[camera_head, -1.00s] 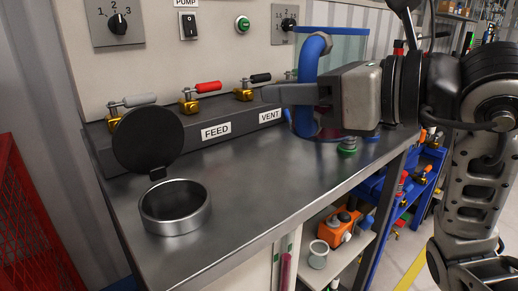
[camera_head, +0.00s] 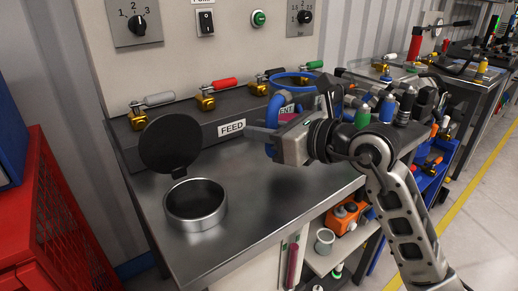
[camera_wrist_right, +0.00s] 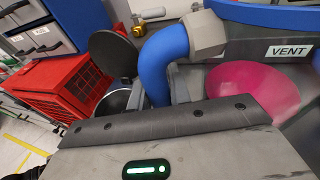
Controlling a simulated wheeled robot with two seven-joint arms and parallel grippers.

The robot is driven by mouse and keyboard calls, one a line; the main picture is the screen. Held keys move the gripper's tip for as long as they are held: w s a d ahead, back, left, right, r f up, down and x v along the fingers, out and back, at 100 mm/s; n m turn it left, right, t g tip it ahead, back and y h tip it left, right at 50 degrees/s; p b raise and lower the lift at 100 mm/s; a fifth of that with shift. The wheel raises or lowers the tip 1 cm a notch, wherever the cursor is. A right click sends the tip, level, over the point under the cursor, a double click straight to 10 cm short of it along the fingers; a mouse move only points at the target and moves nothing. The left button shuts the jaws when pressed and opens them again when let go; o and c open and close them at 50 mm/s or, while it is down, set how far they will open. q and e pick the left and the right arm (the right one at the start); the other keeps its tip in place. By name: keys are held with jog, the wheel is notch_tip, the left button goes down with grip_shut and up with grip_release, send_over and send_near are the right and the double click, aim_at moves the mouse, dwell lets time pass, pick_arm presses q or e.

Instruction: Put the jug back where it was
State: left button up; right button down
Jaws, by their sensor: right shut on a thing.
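The jug has a blue rim (camera_head: 296,79) and a blue handle (camera_head: 274,108). It is in front of the valve block by the VENT label, partly hidden by my right arm. My right gripper (camera_head: 264,137) is shut on the jug's handle. In the right wrist view the blue handle (camera_wrist_right: 164,62) rises close by, and pink contents (camera_wrist_right: 255,84) show beside it. The jug's base is hidden, so I cannot tell whether it touches the bench. My left gripper is not in view.
The steel bench (camera_head: 262,200) is clear in front. An open round steel port (camera_head: 195,205) with a raised black lid (camera_head: 170,143) stands at its left. Valves with coloured handles line the block (camera_head: 190,131) behind. A red cage (camera_head: 55,225) stands at far left.

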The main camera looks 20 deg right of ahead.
jog(key=f, duration=0.1)
jog(key=w+f, duration=0.1)
jog(key=f, duration=0.2)
jog(key=shift+w+a+f, duration=0.1)
jog(key=shift+w+f, duration=0.05)
jog(key=shift+w, duration=0.2)
jog(key=shift+f, duration=0.25)
jog(key=shift+f+b, duration=0.1)
jog(key=shift+b, duration=0.25)
jog(key=shift+f, duration=0.15)
jog(key=c, duration=1.3)
grip_release()
